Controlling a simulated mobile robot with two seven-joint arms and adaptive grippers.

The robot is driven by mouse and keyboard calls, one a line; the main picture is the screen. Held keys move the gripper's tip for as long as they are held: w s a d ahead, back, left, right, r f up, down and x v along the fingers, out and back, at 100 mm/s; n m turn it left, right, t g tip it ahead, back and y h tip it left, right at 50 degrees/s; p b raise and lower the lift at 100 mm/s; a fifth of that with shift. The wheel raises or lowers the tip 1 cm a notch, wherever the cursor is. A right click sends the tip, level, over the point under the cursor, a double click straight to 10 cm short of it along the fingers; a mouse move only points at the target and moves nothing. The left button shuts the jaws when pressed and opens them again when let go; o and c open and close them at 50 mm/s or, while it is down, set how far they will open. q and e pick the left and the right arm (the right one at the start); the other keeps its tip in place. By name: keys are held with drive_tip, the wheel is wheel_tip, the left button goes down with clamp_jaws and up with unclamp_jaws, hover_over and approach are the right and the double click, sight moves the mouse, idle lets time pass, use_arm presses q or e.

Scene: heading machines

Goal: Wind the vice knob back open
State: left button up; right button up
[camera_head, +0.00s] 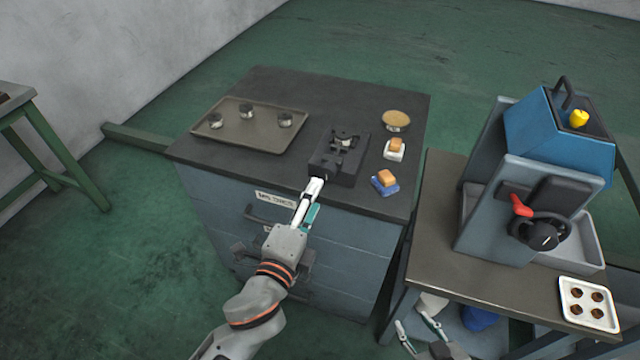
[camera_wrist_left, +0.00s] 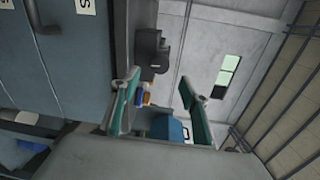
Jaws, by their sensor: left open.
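The black vice (camera_head: 338,160) sits on the dark top of the drawer cabinet, near its front edge. A small part lies between its jaws; I cannot tell whether it is clamped. The knob is on the vice's front side, largely hidden behind my left gripper's tips in the head view. My left gripper (camera_head: 311,199) is open just in front of the vice, with its fingers pointing at it. In the left wrist view the open fingers (camera_wrist_left: 158,88) are apart with nothing between them, and the dark vice (camera_wrist_left: 148,48) shows beyond. My right gripper (camera_head: 414,326) is open and empty at the bottom edge.
A tray (camera_head: 247,138) with several small round parts lies left of the vice. A blue machine (camera_head: 560,135) stands on the right bench.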

use_arm(q)
drive_tip(key=v, duration=0.4)
drive_tip(key=shift+f, duration=0.1)
idle(0.4)
